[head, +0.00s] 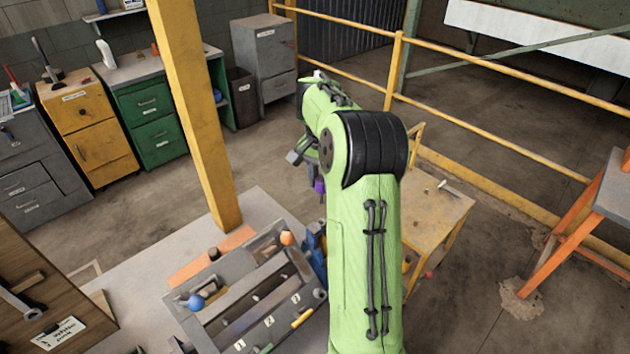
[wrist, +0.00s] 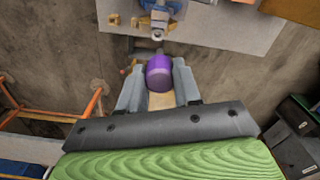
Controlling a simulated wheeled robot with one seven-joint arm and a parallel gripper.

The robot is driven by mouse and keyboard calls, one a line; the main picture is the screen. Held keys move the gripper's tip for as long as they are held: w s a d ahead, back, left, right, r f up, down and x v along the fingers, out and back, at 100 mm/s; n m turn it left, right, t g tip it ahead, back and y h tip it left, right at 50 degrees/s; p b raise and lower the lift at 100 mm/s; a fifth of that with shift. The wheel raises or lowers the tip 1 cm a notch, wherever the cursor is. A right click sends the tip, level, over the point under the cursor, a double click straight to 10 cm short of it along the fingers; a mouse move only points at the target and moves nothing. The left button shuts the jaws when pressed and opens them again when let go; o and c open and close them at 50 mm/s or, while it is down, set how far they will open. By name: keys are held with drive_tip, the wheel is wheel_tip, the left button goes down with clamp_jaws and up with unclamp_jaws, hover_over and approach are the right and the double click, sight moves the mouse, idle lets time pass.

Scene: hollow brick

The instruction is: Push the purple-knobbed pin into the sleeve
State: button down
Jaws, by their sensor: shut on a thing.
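My gripper (wrist: 158,82) is shut on the purple knob (wrist: 159,72) of the pin, which sits between the two grey fingers in the wrist view. In the head view the purple knob (head: 319,186) shows as a small patch beside my green arm, above floor level. The pin's shank is hidden in the head view and cannot be made out clearly in the wrist view. A grey, round-ended fixture with blue parts (wrist: 158,18) lies beyond the knob at the top of the wrist view; I cannot tell whether it is the sleeve. The knob appears apart from it.
A grey numbered rack (head: 245,300) on the bench holds a blue-knobbed piece (head: 196,302) and an orange-knobbed piece (head: 287,238). A yellow post (head: 195,110) rises behind it. A worn yellow table (head: 440,215) stands right of my arm.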

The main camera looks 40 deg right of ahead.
sight(322, 197)
drive_tip(key=shift+s+f, duration=0.45)
drive_tip(key=shift+f, duration=0.5)
drive_tip(key=f, duration=0.1)
drive_tip(key=f+b, duration=0.1)
drive_tip(key=f, duration=0.1)
drive_tip(key=shift+w, duration=0.25)
drive_tip(key=shift+f+b, duration=0.4)
drive_tip(key=shift+b, duration=0.05)
drive_tip(key=shift+s+r, duration=0.15)
drive_tip(key=shift+r, duration=0.1)
drive_tip(key=shift+f, duration=0.15)
drive_tip(key=shift+f, duration=0.25)
drive_tip(key=shift+f+b, duration=2.55)
drive_tip(key=shift+f, duration=0.25)
